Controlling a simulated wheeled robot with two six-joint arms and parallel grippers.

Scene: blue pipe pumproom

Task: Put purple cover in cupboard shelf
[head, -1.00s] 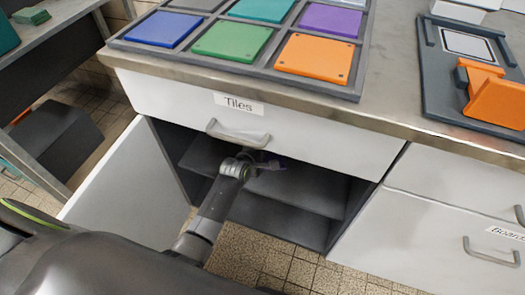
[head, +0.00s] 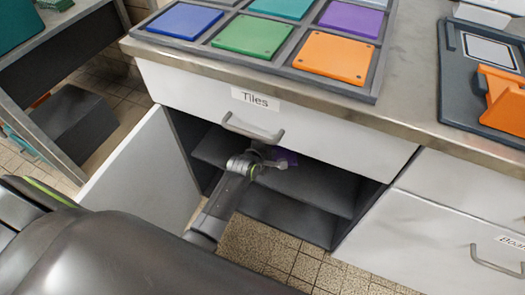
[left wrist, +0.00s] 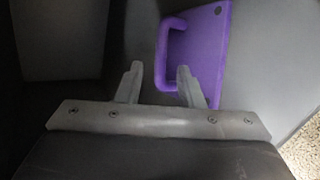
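The purple cover (left wrist: 202,48) is a flat plate with a loop handle on its left side, in the left wrist view. In the head view only a small purple patch of it (head: 288,157) shows inside the open cupboard, just right of my left gripper (head: 273,160). My left gripper (left wrist: 159,78) has its fingers spread apart. The handle lies ahead of the fingertips, partly behind the right finger; I cannot tell whether they touch. The cupboard shelf (head: 318,190) is a dark board inside the cupboard, below the drawer. My right gripper is not in view.
The cupboard door (head: 145,170) stands open on the left. The Tiles drawer (head: 290,125) is shut above the opening, its handle (head: 252,128) jutting out close to my left arm. A tray of coloured tiles (head: 378,75) lies on the counter.

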